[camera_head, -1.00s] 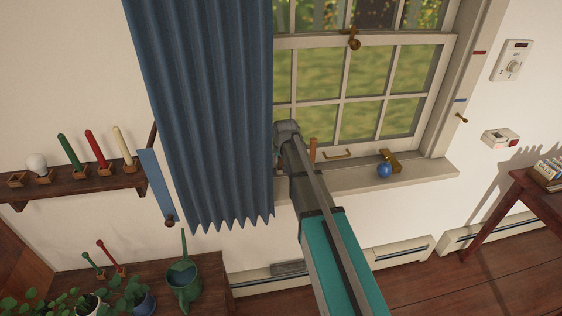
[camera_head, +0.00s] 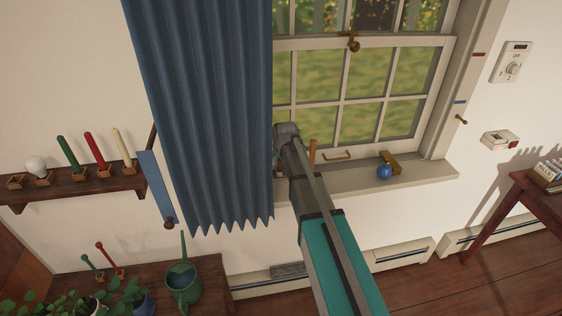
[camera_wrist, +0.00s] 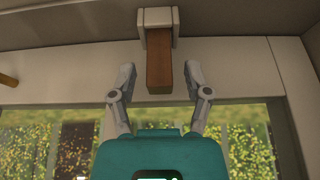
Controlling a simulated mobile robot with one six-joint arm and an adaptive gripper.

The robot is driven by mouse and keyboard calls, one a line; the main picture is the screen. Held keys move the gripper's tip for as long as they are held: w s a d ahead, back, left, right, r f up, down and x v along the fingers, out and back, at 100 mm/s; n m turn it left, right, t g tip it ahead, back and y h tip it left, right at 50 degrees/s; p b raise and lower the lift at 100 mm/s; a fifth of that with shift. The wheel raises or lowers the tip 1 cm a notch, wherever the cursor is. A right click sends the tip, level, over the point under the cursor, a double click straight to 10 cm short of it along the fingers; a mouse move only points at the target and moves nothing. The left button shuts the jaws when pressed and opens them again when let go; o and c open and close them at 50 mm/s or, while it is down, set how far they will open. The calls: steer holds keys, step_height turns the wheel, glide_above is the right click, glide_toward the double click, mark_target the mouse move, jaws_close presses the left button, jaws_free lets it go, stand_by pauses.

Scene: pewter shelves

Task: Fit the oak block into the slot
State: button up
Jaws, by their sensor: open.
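The oak block (camera_wrist: 159,66) is a brown, square-sided piece. In the wrist view its upper end sits in a pale bracket (camera_wrist: 142,20), which looks like the slot. My gripper (camera_wrist: 158,76) is open, with one grey finger on each side of the block and a gap on both sides. In the head view my gripper (camera_head: 287,132) is at the window beside the curtain, its fingertips hidden. A thin brown upright piece (camera_head: 312,152) just right of it appears to be the block. The bracket cannot be made out there.
A blue curtain (camera_head: 205,110) hangs close to the left of my gripper. A blue ball (camera_head: 384,172) and a brass catch (camera_head: 392,160) are on the windowsill (camera_head: 425,178) to the right. A brass handle (camera_head: 338,156) is on the lower sash.

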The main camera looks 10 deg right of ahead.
steer(key=shift+r, duration=0.1)
steer(key=p+v, duration=1.1)
steer(key=v, duration=0.1)
stand_by(0.4)
stand_by(0.7)
steer(key=s+f+g, duration=0.1)
steer(key=s+g, duration=0.3)
steer(key=s, duration=2)
steer(key=shift+s+f+g, duration=0.15)
steer(key=shift+s+g, duration=0.05)
steer(key=shift+g, duration=0.1)
